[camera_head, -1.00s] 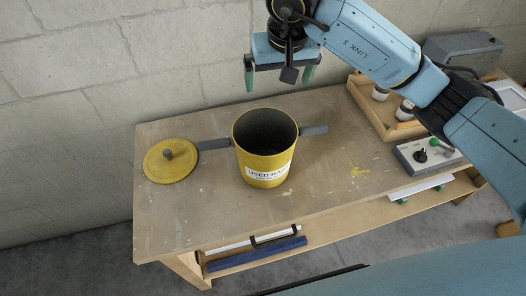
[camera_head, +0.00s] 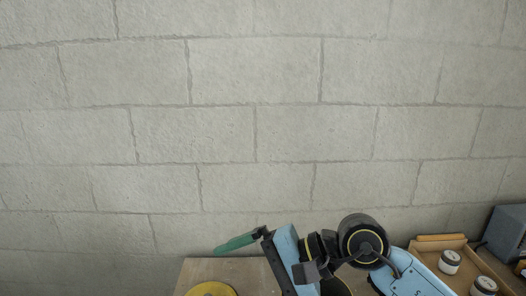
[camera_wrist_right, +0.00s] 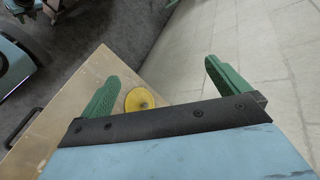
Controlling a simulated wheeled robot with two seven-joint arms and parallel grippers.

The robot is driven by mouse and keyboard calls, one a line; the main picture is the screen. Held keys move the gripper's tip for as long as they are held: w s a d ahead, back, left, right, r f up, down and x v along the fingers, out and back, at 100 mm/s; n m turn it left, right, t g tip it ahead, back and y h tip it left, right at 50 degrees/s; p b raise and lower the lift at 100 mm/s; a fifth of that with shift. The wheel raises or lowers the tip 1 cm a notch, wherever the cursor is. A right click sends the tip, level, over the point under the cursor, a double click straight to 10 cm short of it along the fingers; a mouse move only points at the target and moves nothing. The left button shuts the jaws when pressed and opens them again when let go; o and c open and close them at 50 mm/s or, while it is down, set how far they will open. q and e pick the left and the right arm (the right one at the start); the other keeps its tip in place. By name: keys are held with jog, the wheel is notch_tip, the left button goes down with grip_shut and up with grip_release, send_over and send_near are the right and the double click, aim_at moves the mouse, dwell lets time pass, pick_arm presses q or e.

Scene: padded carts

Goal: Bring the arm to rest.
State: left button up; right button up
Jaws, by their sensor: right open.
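My right gripper (camera_wrist_right: 161,70) is open, with its two green fingers spread wide and nothing between them in the right wrist view. In the head view, one green finger (camera_head: 237,243) points left at the bottom of the picture, above the workbench; the other finger is not visible there. My right arm (camera_head: 412,278) comes in from the bottom right. My left gripper is in neither view.
The wooden workbench (camera_head: 200,269) bears a yellow lid (camera_head: 211,289), also seen in the right wrist view (camera_wrist_right: 138,101). A wooden tray (camera_head: 458,243) holds white jars (camera_head: 450,261). A grey block wall (camera_head: 250,130) stands behind the bench.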

notch_tip(320, 180, up, 9)
jog(key=s+m+t+y, duration=0.2)
jog(key=m+t+y, duration=0.1)
jog(key=m+y, duration=0.65)
jog(key=w+d+r+m+t+h, duration=0.1)
jog(key=w+d+m+t+h, duration=0.2)
jog(key=m+t, duration=0.65)
jog(key=w+d+m+t+h, duration=0.25)
jog(key=d+m+t, duration=0.35)
jog(key=m, duration=0.7)
jog(key=d+f+m+g+h, duration=0.2)
jog(key=d+f+m+h, duration=1.25)
jog(key=m, duration=0.75)
jog(key=s+d+f+m+g+h, duration=0.1)
jog(key=s+f+m+g+h, duration=0.1)
jog(key=s+f+m+g, duration=1.45)
jog(key=s+f+n+t+b, duration=0.1)
jog(key=s+f+n+b, duration=0.25)
jog(key=f, duration=1.45)
jog(key=s+f+n+t+b, duration=0.15)
jog(key=s+f, duration=0.35)
jog(key=f, duration=1.2)
jog(key=s+d+f+g+b, duration=0.2)
jog(key=s+f+b, duration=0.3)
jog(key=s+f, duration=1)
notch_tip(320, 180, down, 3)
jog(key=shift+s+d+n, duration=0.2)
jog(key=shift+d+n, duration=0.15)
jog(key=shift+d, duration=0.1)
